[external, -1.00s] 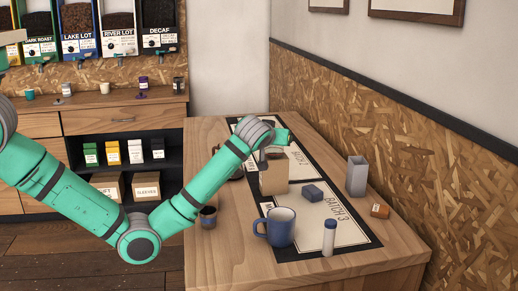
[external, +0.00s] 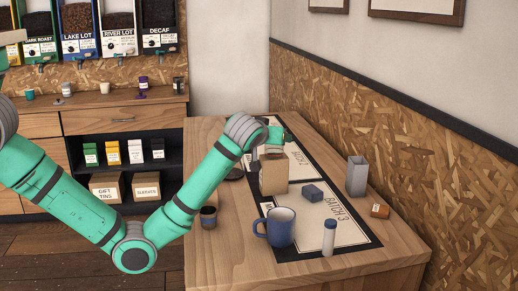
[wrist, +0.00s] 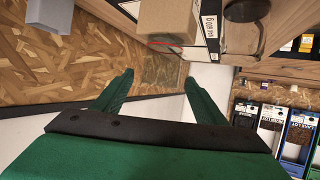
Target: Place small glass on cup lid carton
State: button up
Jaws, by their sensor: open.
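A brown carton (external: 273,175), probably the cup lid carton, stands on the table mat near its left edge; its label is not readable. It also shows at the top of the wrist view (wrist: 166,18). My gripper (wrist: 158,82) is open, its two green fingers apart. A see-through, olive-tinted squarish shape (wrist: 163,69) shows between the fingertips in the wrist view and may be the small glass; contact is not visible. In the external view my gripper (external: 272,150) is beside the carton's top, partly hidden by my wrist. No small glass shows clearly there.
A dark cup (external: 208,217) is at the left table edge. The wall bounds the right.

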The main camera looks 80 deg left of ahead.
jog(key=shift+v, duration=2.65)
